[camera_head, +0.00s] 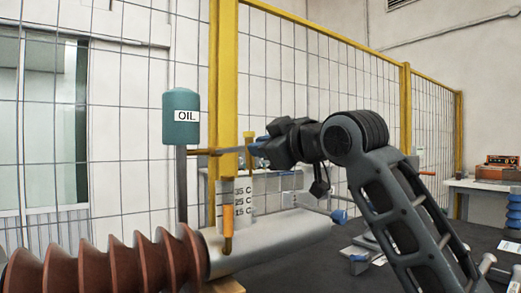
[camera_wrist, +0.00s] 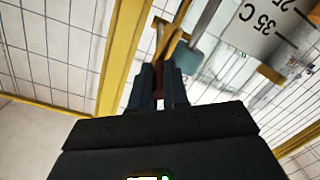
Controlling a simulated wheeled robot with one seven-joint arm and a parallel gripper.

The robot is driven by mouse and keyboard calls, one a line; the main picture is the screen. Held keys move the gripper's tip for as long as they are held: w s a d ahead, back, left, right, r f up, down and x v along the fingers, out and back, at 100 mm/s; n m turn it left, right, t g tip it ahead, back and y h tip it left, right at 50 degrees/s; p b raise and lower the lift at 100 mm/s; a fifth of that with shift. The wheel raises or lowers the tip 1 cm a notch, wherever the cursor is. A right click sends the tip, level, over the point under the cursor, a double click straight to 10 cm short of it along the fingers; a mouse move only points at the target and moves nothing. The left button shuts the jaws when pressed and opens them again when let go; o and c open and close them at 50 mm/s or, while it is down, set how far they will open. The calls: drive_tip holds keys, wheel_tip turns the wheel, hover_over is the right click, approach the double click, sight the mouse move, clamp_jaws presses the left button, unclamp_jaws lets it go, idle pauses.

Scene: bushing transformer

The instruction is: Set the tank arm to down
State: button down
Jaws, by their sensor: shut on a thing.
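The teal oil tank (camera_head: 181,119), labelled OIL, sits on top of a grey post at centre left in the head view. The tank arm (camera_head: 213,152), a thin brass-coloured bar, runs roughly level from that post to the right. My gripper (camera_head: 258,149) is at the bar's right end, shut on it. In the wrist view, my gripper (camera_wrist: 159,92) has its two dark fingers on either side of a reddish-brown end piece. The brass bar (camera_wrist: 173,43) leads away above it. The fingers hide most of the gripped end.
A white temperature scale plate (camera_head: 243,192) stands below the gripper. A pale cylinder (camera_head: 265,240) with a ribbed brown bushing (camera_head: 110,265) lies in front. A yellow fence post (camera_head: 223,80) and mesh stand close by. A bench with equipment (camera_head: 485,188) is at right.

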drive_tip(key=shift+f+t+y+b, duration=0.35)
drive_tip(key=shift+f+b, duration=0.2)
drive_tip(key=shift+f, duration=0.2)
drive_tip(key=c, duration=1.1)
unclamp_jaws()
drive_tip(key=shift+v, duration=3.95)
